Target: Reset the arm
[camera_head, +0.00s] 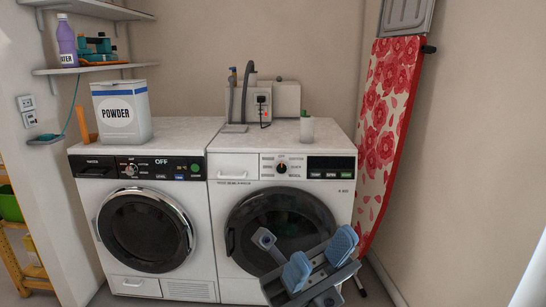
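My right gripper (319,257) shows at the bottom, right of centre, in the head view. Its two blue finger pads stand apart with nothing visible between them, so it is open and empty. It shows in front of the lower part of the right washing machine (238,198) and hides part of its round door (260,222). I cannot tell its distance from the machine. A small blue-grey piece sticks up just left of the pads; I cannot tell what it is. My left gripper is not in view.
A second machine (85,171) with a black panel stands on the left. A red floral ironing board (385,125) leans at the right. Shelves hang upper left.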

